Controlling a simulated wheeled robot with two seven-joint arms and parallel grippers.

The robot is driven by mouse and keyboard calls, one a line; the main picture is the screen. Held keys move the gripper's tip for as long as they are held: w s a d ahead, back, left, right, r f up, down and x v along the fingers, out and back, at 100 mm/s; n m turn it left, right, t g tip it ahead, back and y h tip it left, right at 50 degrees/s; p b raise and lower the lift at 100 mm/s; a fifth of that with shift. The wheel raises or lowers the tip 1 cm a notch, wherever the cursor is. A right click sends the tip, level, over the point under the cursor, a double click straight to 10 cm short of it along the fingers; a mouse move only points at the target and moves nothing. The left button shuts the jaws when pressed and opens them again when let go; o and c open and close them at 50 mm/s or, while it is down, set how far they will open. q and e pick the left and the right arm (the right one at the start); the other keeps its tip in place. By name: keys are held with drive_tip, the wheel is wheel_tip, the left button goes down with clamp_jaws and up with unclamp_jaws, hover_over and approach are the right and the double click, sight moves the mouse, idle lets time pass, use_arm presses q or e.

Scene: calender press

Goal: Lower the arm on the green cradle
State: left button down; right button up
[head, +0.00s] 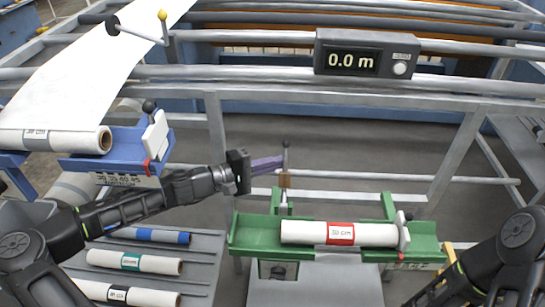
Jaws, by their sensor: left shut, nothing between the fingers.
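The green cradle (262,231) stands right of centre and holds a white roll (300,232) with a red 30 cm label. At the cradle's back left, a thin grey arm (285,165) with a small dark knob stands upright, with a brownish block at its lower part. My left gripper (280,161) is shut and empty, its purple fingers pointing right at the upright arm. The tips are beside the arm at about mid-height; I cannot tell whether they touch. Only part of my right arm shows at the lower right; its gripper is out of view.
A blue cradle (85,165) with a white roll (60,139) is at the left. A rack (205,262) with several labelled rolls lies below my left arm. A display (350,60) reading 0.0 m hangs on the rail behind. Grey floor shows behind the green cradle.

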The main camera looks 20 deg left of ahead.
idle(0.4)
use_arm(q)
drive_tip(key=s+d+m+h+b, duration=0.2)
drive_tip(key=s+m+h+b, duration=0.4)
drive_tip(key=s+m+b, duration=0.6)
drive_tip(key=shift+d+r+m+t+h+b, duration=0.2)
drive_tip(key=shift+m+t+h+b, duration=0.35)
drive_tip(key=shift+b, duration=3.55)
